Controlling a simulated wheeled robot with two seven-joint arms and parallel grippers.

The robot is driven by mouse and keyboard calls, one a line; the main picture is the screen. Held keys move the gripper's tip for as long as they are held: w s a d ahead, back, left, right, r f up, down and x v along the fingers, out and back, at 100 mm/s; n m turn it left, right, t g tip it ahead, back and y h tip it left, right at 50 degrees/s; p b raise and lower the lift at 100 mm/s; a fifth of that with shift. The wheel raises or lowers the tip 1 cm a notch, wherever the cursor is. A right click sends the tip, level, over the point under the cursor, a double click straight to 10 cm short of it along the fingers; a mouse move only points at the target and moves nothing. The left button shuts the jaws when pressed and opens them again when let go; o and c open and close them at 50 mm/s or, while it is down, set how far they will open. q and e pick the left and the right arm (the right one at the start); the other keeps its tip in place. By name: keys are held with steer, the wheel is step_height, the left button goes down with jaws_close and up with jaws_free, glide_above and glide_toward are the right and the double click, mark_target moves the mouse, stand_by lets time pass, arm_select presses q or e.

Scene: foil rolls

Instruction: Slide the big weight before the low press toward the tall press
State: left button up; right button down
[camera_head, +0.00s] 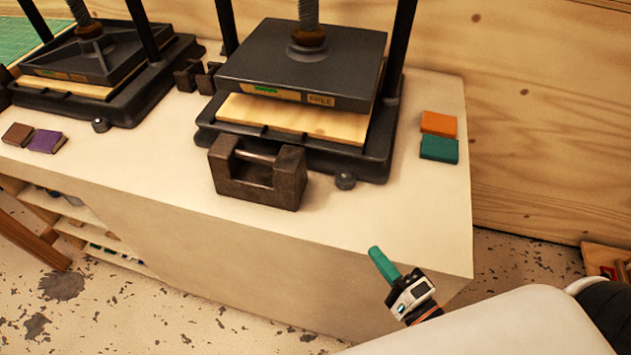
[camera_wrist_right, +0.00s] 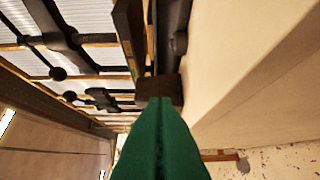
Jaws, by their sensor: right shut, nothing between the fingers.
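The big weight (camera_head: 258,178) is a dark, rusty iron block with a handle bar across its top notch. It stands on the pale bench at the front edge of the right-hand press (camera_head: 300,65). The other press (camera_head: 90,55) stands to its left. My right gripper (camera_head: 375,251) has green fingers, shut and empty, in front of the bench and to the right of the weight, apart from it. In the right wrist view the shut fingers (camera_wrist_right: 160,105) point at a dark brown block (camera_wrist_right: 160,88), which looks like the weight. My left gripper is not in view.
Smaller dark weights (camera_head: 188,78) stand between the presses. A small round foot or knob (camera_head: 345,180) is right of the weight. Orange (camera_head: 439,123) and green (camera_head: 439,148) blocks lie at right, brown (camera_head: 17,135) and purple (camera_head: 48,139) ones at left. The bench front (camera_head: 150,165) left of the weight is clear.

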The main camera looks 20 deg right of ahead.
steer(key=p, duration=0.4)
glide_toward(303, 177)
steer(key=w, duration=0.1)
steer(key=w+d, duration=0.2)
steer(key=w, duration=0.1)
steer(key=shift+r, duration=0.15)
steer(key=shift+w+a+p, duration=0.25)
steer(key=shift+a+p, duration=0.1)
steer(key=shift+a, duration=0.2)
steer(key=shift+w+a+p, duration=0.3)
steer(key=shift+a+p, duration=0.05)
steer(key=shift+a, duration=0.2)
steer(key=shift+w+a, duration=0.25)
steer(key=shift+a, duration=0.35)
steer(key=shift+d, duration=0.1)
